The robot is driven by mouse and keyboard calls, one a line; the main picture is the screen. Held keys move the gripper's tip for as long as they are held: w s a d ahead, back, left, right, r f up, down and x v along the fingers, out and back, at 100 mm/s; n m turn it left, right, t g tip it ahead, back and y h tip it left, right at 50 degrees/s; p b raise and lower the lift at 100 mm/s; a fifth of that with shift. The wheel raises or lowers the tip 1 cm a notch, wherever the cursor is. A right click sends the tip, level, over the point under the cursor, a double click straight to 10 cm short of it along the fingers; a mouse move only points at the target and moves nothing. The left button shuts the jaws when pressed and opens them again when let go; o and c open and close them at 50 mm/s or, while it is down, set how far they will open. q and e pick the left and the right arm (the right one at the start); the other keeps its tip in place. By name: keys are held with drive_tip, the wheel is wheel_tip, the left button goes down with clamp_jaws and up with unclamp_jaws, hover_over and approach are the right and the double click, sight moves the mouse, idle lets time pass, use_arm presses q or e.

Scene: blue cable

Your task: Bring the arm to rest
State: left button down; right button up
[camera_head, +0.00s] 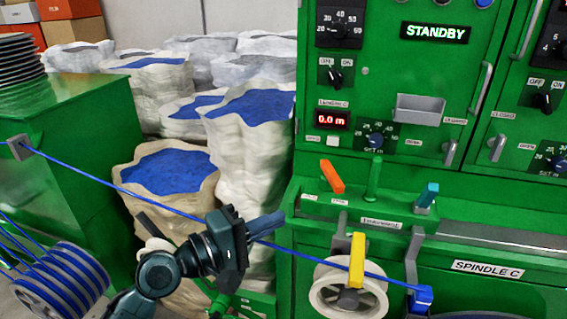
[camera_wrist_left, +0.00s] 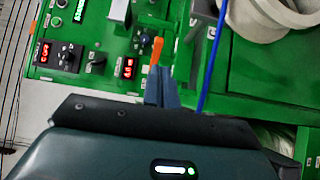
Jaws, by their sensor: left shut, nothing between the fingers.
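My left gripper (camera_head: 277,224) reaches in from the bottom left of the head view, in front of the sacks and left of the green machine. Its fingers are together and empty, pointing right. In the left wrist view the shut fingers (camera_wrist_left: 161,88) show at the middle, with the blue cable (camera_wrist_left: 211,60) passing to their right, apart from them. In the head view the blue cable (camera_head: 330,262) runs from a grey guide (camera_head: 19,147) at left, past my gripper that hides part of it, to a blue block (camera_head: 421,298) at right. My right gripper is not in view.
The green machine (camera_head: 390,170) fills the right side, with an orange lever (camera_head: 332,177), a teal lever (camera_head: 427,195), a yellow lever (camera_head: 357,260) and a white spool (camera_head: 325,297). Sacks of blue granules (camera_head: 170,172) stand behind my arm. A blue cable drum (camera_head: 60,285) is lower left.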

use_arm(q)
drive_tip(key=s+a+f+m+t+y, duration=0.1)
drive_tip(key=s+a+f+m+y, duration=0.15)
drive_tip(key=f, duration=0.55)
drive_tip(key=s+a+f+m+y, duration=0.1)
drive_tip(key=s+a+f+y, duration=0.15)
drive_tip(key=f, duration=0.45)
drive_tip(key=s+a+f+m+y, duration=0.2)
drive_tip(key=s+f+m+y, duration=0.1)
drive_tip(key=s+f, duration=0.2)
drive_tip(key=s+a+f+m+g+y, duration=0.1)
drive_tip(key=s+a+f+m+y, duration=0.1)
drive_tip(key=s+f+m, duration=0.2)
wheel_tip(320, 180, down, 2)
drive_tip(key=s, duration=0.2)
drive_tip(key=shift+s+a+f+y+p, duration=0.15)
drive_tip(key=shift+s+f+y+p, duration=0.05)
drive_tip(key=shift+s+y+p, duration=0.2)
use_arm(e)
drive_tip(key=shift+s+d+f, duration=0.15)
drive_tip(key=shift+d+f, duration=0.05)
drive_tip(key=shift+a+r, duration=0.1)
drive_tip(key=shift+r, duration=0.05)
